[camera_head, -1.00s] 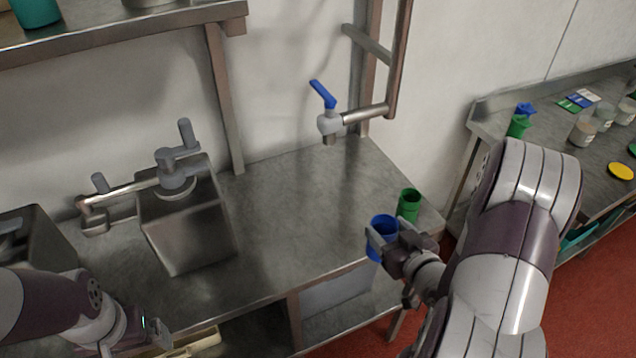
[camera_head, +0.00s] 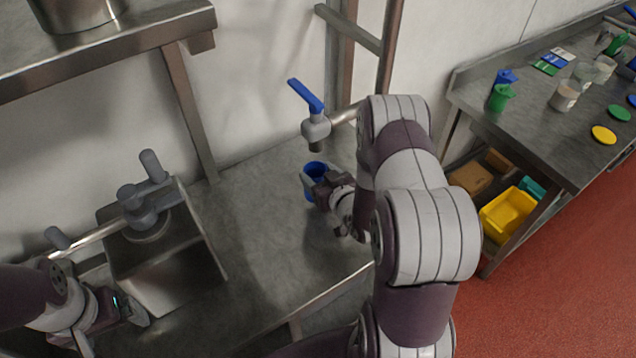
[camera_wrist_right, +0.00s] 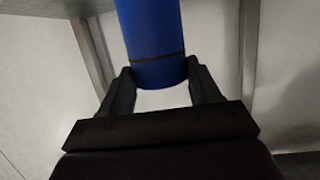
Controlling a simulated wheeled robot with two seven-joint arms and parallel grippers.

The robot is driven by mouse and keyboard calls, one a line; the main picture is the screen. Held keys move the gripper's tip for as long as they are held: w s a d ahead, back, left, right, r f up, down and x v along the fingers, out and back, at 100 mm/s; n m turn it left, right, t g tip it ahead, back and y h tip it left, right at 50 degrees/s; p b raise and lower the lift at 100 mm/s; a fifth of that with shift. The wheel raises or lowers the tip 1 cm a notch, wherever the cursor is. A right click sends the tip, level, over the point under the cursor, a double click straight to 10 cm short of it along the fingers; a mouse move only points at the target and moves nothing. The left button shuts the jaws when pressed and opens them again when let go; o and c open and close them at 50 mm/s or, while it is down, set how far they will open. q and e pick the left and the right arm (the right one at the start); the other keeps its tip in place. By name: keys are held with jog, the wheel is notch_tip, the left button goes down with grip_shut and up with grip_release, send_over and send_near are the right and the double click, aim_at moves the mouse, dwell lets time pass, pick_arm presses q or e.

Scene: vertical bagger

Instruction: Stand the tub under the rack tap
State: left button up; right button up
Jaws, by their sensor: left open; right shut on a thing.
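The blue tub (camera_head: 313,169) is a small cylinder below the rack tap (camera_head: 315,125), which has a blue lever handle and a grey body. My right gripper (camera_head: 318,188) is shut on the tub from the near right. The right wrist view shows the blue tub (camera_wrist_right: 152,40) between the two black fingers (camera_wrist_right: 160,95). In the head view the tub's lower part is partly hidden by the gripper, so I cannot tell whether it touches the bench. My left gripper (camera_head: 135,312) is open and empty at the lower left, near the steel box.
A steel box (camera_head: 165,260) with a grey valve and pipe stands left on the steel bench (camera_head: 260,225). A shelf (camera_head: 110,55) overhangs at upper left. A side table (camera_head: 530,125) at right holds lidded bottles, cups and coloured discs. A yellow bin (camera_head: 507,213) sits beneath it.

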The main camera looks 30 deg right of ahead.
notch_tip(320, 180, down, 4)
jog(key=shift+s+r+p, duration=0.1)
jog(key=shift+r+p, duration=0.1)
jog(key=shift+p, duration=0.25)
jog(key=shift+s+f, duration=0.1)
jog(key=shift+f, duration=0.05)
jog(key=shift+w+f, duration=0.2)
jog(key=shift+f, duration=0.05)
jog(key=o, duration=1.1)
jog(key=shift+r, duration=0.1)
jog(key=shift+o, duration=0.2)
jog(key=shift+s, duration=0.1)
